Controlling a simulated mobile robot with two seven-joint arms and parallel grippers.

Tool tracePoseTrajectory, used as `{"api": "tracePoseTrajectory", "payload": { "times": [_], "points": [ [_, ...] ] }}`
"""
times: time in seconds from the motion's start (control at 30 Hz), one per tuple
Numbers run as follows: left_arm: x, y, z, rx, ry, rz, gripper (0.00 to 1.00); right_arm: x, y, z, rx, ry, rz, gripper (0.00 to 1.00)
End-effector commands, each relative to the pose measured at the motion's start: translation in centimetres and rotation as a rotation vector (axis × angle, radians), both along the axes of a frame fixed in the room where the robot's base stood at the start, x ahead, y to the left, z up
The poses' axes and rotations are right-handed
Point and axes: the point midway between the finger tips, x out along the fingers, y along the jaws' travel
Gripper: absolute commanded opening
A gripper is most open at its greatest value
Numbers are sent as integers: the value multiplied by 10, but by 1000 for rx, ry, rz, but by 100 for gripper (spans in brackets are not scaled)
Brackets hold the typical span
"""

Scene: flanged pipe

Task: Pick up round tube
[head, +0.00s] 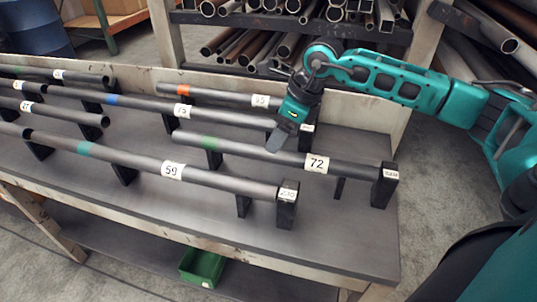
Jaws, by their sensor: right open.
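Several round grey tubes lie lengthwise across a dark workbench on black supports. The tube labelled 72 (345,167) has a green band and lies at the right. The tube labelled 59 (225,182) has a teal band and lies at the front. Behind them are the tube labelled 75 (145,104) with a blue band and a tube with an orange band (220,96). My right gripper (277,143) is open and points down at the tube 72, left of its label. Its fingers overlap that tube in the head view; whether they touch it is unclear. My left gripper is out of view.
The workbench (330,235) has bare room at its front right. Black end supports (384,186) stand up at the tube ends. A rack of pipes (290,45) stands behind. A green bin (203,266) sits on the lower shelf. A blue barrel (35,28) stands far left.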

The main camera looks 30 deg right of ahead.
Motion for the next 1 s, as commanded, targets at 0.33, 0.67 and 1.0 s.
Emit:
{"api": "tracePoseTrajectory", "payload": {
  "times": [0.33, 0.67, 1.0],
  "points": [
    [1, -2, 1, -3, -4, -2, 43, 4, 6, -29, 1, 1, 1, 69],
    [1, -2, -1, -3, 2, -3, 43, 12, 13, -57, 2, -2, 0, 69],
    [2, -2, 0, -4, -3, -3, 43, 12, 13, -57, 2, -1, 0, 47]
  ]
}}
